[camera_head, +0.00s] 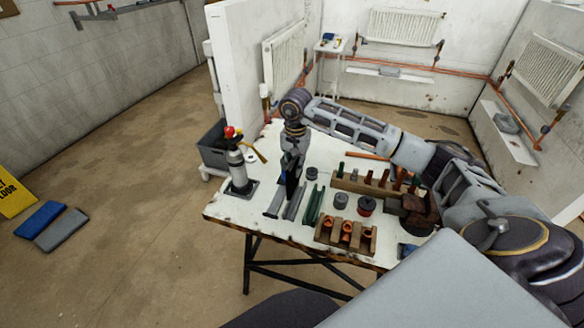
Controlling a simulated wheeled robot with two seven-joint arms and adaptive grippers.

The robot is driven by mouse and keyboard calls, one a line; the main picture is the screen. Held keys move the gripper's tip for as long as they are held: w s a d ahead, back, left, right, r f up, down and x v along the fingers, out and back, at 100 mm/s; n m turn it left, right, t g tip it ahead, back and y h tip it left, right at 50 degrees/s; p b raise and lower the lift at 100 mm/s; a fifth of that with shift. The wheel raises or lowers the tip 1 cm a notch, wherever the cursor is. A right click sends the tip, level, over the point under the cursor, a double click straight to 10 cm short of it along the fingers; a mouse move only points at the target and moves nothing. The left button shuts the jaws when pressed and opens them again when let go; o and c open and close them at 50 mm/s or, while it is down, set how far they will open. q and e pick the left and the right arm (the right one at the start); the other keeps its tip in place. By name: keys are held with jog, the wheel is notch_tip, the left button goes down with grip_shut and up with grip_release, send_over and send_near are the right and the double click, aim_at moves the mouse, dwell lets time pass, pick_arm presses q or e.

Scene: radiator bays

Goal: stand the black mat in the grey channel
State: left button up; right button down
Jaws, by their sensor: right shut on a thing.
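My right gripper (292,163) reaches down over the table from above. It is shut on the black mat (291,186), a dark, narrow, upright piece below the fingers. Grey strips of the grey channel (294,205) lie on the table at the mat's lower end. The mat's bottom edge is near them; I cannot tell whether it is inside the channel, touching it or just above it. The gripper and mat hide the channel's far part. My left gripper is not in view.
A green channel (315,204) lies just right of the grey one. A gas torch (238,168) stands on the left of the table (228,206). Wooden racks (345,238) and dark cylinders (340,201) crowd the right.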

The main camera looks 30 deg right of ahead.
jog(key=shift+s, duration=0.1)
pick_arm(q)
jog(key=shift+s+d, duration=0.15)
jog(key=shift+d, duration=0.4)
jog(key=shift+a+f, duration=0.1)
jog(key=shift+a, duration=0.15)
pick_arm(e)
jog(key=shift+f, duration=0.1)
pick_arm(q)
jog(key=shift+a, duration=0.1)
pick_arm(e)
jog(key=shift+f, duration=0.1)
jog(key=shift+f+b, duration=0.8)
jog(key=shift+f, duration=0.65)
jog(key=shift+f+b, duration=0.35)
jog(key=shift+f, duration=0.4)
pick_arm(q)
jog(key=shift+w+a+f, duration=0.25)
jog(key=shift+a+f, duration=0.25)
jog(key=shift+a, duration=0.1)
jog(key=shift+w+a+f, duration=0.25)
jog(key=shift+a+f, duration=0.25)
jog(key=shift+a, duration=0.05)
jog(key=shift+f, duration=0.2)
pick_arm(e)
jog(key=shift+f, duration=0.1)
